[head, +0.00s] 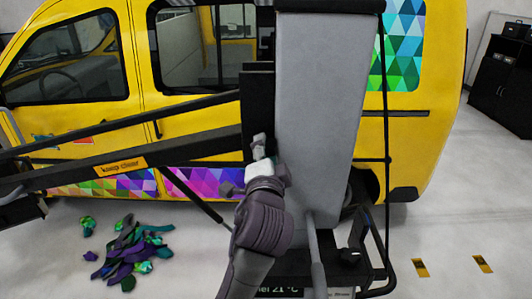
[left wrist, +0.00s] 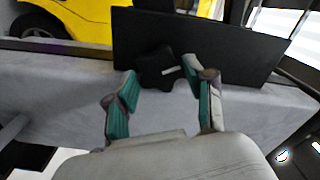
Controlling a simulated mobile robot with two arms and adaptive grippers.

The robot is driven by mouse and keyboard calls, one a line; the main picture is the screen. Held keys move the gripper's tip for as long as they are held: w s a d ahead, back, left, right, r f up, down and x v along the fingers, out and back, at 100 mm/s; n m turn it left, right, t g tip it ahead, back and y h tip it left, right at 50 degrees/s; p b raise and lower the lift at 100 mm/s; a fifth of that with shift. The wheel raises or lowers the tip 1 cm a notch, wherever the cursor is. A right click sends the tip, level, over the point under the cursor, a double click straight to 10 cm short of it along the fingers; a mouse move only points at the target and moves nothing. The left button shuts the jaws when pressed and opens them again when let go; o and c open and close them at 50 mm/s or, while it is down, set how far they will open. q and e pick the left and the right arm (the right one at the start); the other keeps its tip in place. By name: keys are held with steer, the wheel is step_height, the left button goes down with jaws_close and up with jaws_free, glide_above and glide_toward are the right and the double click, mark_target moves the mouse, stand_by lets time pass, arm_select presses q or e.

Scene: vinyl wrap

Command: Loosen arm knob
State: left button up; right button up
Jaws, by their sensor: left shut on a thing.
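The arm knob (left wrist: 156,68) is a black, lobed knob in the left wrist view. It sits in front of a flat black plate (left wrist: 215,45) beside a grey column. My left gripper (left wrist: 162,74) has its teal-padded fingers on either side of the knob, shut on it. In the head view my left gripper (head: 259,150) is at the left edge of the grey column (head: 320,110), by the black bracket (head: 257,105) where the long black arms (head: 110,150) meet it. The knob is hidden there. My right gripper is not in view.
A yellow van (head: 190,110) with coloured triangle-pattern vinyl stands behind the column. A heap of purple, green and teal scraps (head: 130,252) lies on the floor at left. A black cabinet (head: 503,80) stands at far right. The floor at right is mostly clear.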

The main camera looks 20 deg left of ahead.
arm_select(q)
steer(key=shift+f, duration=0.1)
steer(key=o, duration=1.2)
steer(key=shift+c, duration=0.2)
steer(key=shift+s, duration=0.1)
steer(key=v, duration=0.7)
steer(key=shift+s, duration=0.2)
